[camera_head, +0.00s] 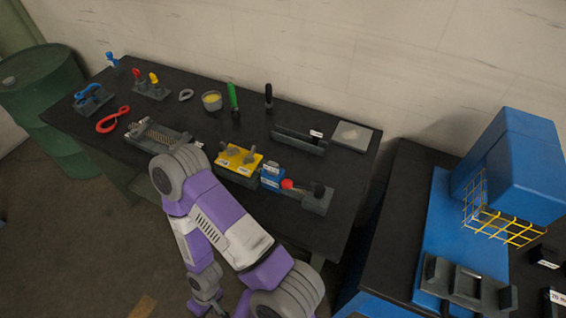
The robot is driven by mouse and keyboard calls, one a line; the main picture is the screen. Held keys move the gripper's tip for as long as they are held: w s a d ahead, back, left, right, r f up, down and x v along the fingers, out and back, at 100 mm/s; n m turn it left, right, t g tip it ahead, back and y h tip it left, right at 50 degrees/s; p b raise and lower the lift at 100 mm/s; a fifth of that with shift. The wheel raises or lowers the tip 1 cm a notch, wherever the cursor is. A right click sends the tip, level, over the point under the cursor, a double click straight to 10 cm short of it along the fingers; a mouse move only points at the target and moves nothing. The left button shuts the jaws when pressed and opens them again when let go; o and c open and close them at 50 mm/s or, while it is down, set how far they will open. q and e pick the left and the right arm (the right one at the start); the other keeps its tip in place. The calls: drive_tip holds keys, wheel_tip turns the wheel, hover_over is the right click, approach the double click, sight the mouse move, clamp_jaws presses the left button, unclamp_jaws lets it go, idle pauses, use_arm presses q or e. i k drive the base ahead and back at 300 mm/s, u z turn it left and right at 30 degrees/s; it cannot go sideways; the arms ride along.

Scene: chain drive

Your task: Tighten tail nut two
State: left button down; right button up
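No part in view can be made out for sure as tail nut two; the parts on the bench are small and their labels cannot be read. A yellow block (237,158) with dark parts on top stands near the front of the black bench. A blue block (271,177) with white labels stands right of it, with a red knob (287,184) beside it. A grey fixture (316,200) with a dark knob is at the right. One purple-and-grey arm of mine bends up in front of the bench.
A chain-like part lies in a grey tray (154,137). Red-handled (113,120) and green-handled (233,97) tools, a bowl (212,101) and a long grey holder (299,140) are on the bench. A blue machine with a yellow cage (512,225) stands right, a green drum (45,95) left.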

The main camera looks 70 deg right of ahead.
sight(249, 158)
drive_tip(key=k, duration=0.45)
drive_tip(key=z, duration=0.75)
